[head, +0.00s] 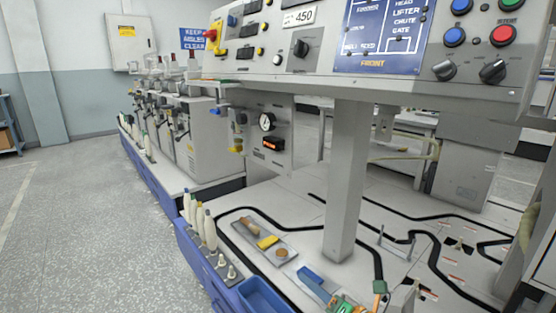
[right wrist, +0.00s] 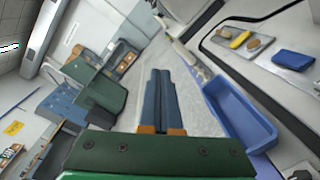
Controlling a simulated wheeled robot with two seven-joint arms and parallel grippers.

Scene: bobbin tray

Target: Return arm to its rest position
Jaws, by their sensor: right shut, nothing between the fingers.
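My right gripper (right wrist: 161,100) shows in the right wrist view with a green palm, orange finger bases and two dark blue fingers. The fingers lie together, with nothing between them, and are seen against the grey floor. They are left of a blue bin (right wrist: 240,110) in that view and apart from it. In the head view, green and orange parts of the right gripper (head: 345,304) show at the bottom edge; its fingers are hard to make out there. My left gripper is not seen.
A grey tray (head: 240,230) holds brown, yellow and tan pieces; a blue piece (head: 312,280) lies nearby. A grey post (head: 346,190) supports the control panel (head: 300,62). The aisle at left is clear.

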